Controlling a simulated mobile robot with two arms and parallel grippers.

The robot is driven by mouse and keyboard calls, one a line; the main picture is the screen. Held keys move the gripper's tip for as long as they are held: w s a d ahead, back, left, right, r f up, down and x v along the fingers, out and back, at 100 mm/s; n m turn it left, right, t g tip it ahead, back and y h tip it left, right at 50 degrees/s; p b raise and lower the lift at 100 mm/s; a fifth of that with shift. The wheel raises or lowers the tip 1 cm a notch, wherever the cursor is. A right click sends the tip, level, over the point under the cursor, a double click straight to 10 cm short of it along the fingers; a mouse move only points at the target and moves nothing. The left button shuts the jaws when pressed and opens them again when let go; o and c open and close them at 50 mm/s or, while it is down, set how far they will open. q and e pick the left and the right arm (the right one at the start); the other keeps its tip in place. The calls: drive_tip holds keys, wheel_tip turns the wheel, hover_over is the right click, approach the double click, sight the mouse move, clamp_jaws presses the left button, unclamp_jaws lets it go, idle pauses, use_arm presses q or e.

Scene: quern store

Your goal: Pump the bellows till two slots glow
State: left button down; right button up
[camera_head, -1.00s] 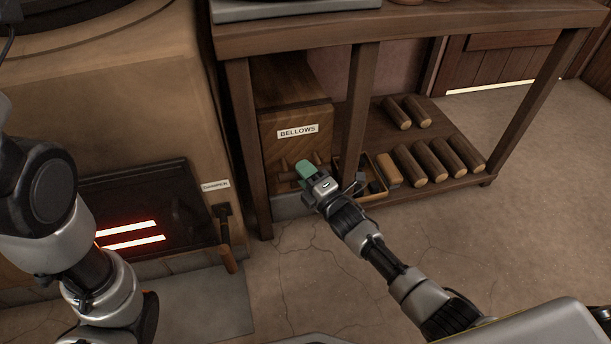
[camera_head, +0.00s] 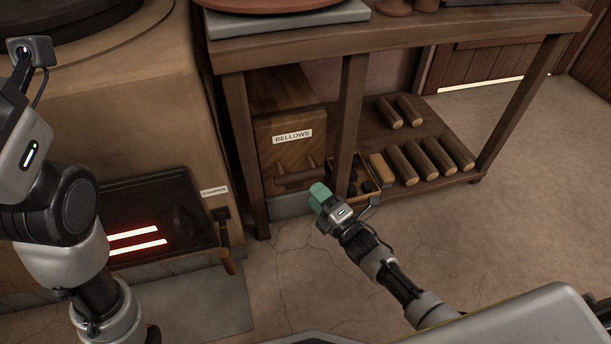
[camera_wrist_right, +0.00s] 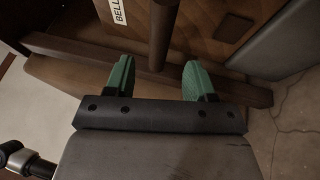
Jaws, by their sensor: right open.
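The wooden bellows box (camera_head: 272,145), labelled BELLOWS, stands under the table at its left end. Its wooden handle (camera_head: 296,178) sticks out low on the front. Two slots, an upper one (camera_head: 134,234) and a lower one (camera_head: 138,247), glow white-red in the dark panel (camera_head: 165,205) of the stove-like block. My right gripper (camera_head: 318,192) is open, with green fingertips, just right of and below the handle and apparently apart from it. In the right wrist view its fingers (camera_wrist_right: 157,76) are spread with nothing gripped between them. My left arm shows at the left; its fingers are out of frame.
A table leg (camera_head: 348,130) stands right of the bellows, close to my right gripper. An open box (camera_head: 372,198) of dark lumps and several logs (camera_head: 430,155) lie on the low shelf. A labelled lever (camera_head: 225,245) hangs beside the glowing panel. The floor at right is clear.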

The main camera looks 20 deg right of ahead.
drive_tip(key=shift+p+v, duration=0.4)
drive_tip(key=shift+v, duration=1.3)
